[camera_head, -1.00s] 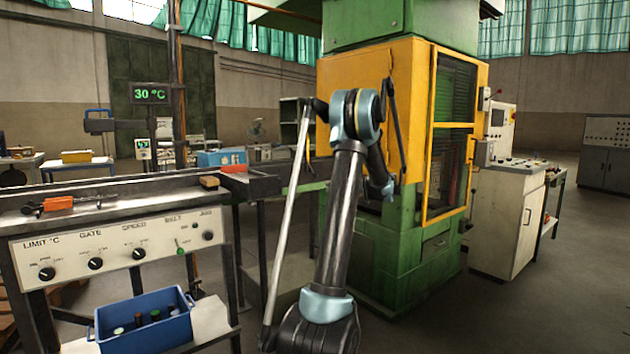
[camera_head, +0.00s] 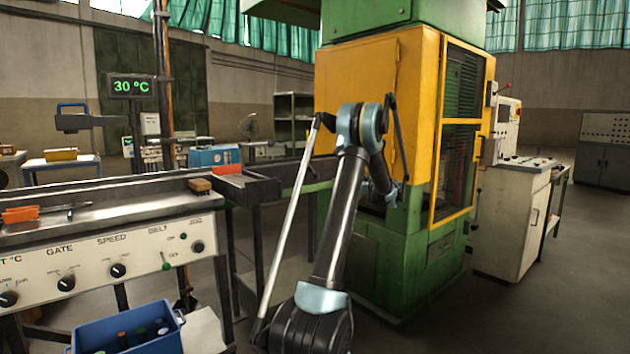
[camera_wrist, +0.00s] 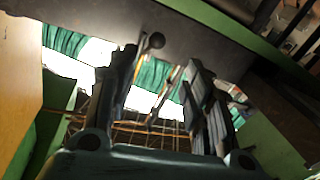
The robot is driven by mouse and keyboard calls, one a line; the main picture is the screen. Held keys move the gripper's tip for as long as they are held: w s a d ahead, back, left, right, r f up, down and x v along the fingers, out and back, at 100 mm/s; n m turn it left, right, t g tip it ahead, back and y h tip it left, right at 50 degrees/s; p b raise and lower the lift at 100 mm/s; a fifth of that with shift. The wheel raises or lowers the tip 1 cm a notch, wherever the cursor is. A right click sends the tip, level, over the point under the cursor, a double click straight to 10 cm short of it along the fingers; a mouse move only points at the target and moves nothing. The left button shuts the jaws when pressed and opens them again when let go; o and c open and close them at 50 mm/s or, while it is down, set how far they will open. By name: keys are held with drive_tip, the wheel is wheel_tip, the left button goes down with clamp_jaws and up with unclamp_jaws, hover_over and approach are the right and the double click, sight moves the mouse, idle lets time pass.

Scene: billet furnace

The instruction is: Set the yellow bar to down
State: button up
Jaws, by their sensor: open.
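A yellow-framed guard (camera_head: 434,200) stands on the side of the green and yellow machine in the head view, with a yellow crossbar (camera_head: 461,121) across it. I cannot tell which piece is the task's yellow bar. In the wrist view, a thin yellow-orange bar (camera_wrist: 167,88) slants behind my gripper (camera_wrist: 161,60), between its fingers in the picture. The fingers are apart, with nothing seen held. My gripper is hidden behind my arm in the head view.
A control bench (camera_head: 112,262) with knobs stands at left, a blue crate (camera_head: 128,332) below it. The green machine base (camera_head: 375,270) is close ahead. A white control cabinet (camera_head: 512,225) stands right. Open floor (camera_head: 560,310) lies at right.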

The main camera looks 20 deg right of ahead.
sight(316, 177)
drive_tip(key=x, duration=1.6)
drive_tip(key=shift+w+d, duration=0.1)
drive_tip(key=shift+d, duration=0.15)
clamp_jaws()
